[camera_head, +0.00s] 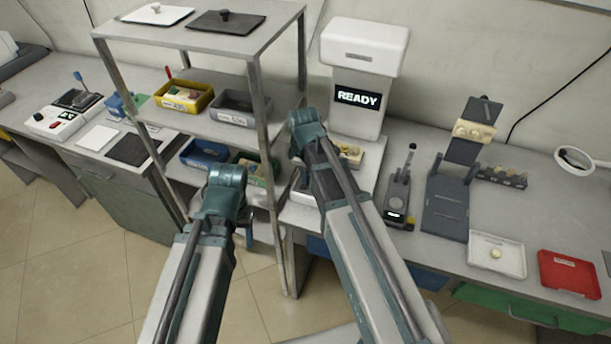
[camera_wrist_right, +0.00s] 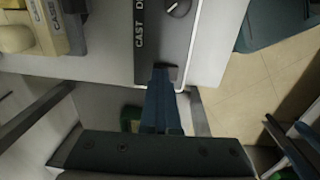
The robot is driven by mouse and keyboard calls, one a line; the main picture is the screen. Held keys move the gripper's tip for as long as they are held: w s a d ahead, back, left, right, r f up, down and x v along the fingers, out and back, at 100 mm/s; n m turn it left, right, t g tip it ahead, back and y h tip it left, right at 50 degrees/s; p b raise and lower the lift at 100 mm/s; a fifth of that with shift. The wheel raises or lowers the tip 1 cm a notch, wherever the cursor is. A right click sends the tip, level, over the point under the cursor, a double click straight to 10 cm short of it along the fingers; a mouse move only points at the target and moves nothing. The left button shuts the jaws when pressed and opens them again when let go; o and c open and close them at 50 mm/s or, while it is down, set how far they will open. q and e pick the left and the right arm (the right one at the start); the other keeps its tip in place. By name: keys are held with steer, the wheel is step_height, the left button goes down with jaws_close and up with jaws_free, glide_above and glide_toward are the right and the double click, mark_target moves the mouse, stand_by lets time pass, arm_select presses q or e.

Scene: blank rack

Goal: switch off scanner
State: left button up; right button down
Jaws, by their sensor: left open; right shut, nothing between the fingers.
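The white machine with a lit screen reading READY (camera_head: 358,96), which looks like the scanner, stands on the bench behind my right arm. In the right wrist view, a grey panel (camera_wrist_right: 205,45) carries the partly cut-off lettering "CAST D" and a dark round knob (camera_wrist_right: 178,8). My right gripper (camera_wrist_right: 163,72) is shut and empty, its tips at the panel's lower edge; I cannot tell whether they touch. In the head view, the right fingers are hidden behind the arm.
A metal shelf rack (camera_head: 262,112) stands left of the machine, holding a yellow bin (camera_head: 205,108) and other bins. Right of the machine are a small lever device (camera_head: 398,200), a dark stand (camera_head: 447,205), a white tray (camera_head: 510,262) and a red box (camera_head: 568,272).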

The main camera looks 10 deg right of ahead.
arm_select(q)
steer(key=shift+f, duration=0.25)
arm_select(e)
steer(key=shift+s+a+f, duration=0.15)
steer(key=shift+s+a, duration=0.05)
steer(key=shift+s, duration=0.3)
steer(key=shift+s+a+f, duration=0.15)
steer(key=shift+s, duration=0.3)
steer(key=shift+w+r+p, duration=0.2)
steer(key=shift+r+p, duration=0.15)
steer(key=shift+p, duration=0.4)
arm_select(q)
step_height(320, 180, up, 15)
steer(key=p, duration=1.4)
steer(key=shift+w+d+f, duration=0.15)
steer(key=shift+w+d, duration=0.1)
steer(key=shift+d, duration=0.2)
arm_select(e)
step_height(320, 180, up, 14)
steer(key=w, duration=0.1)
steer(key=shift+d, duration=0.2)
steer(key=shift+s+a+t+h, duration=0.3)
steer(key=shift+s+a, duration=0.2)
steer(key=shift+s, duration=0.25)
arm_select(q)
steer(key=shift+f, duration=0.1)
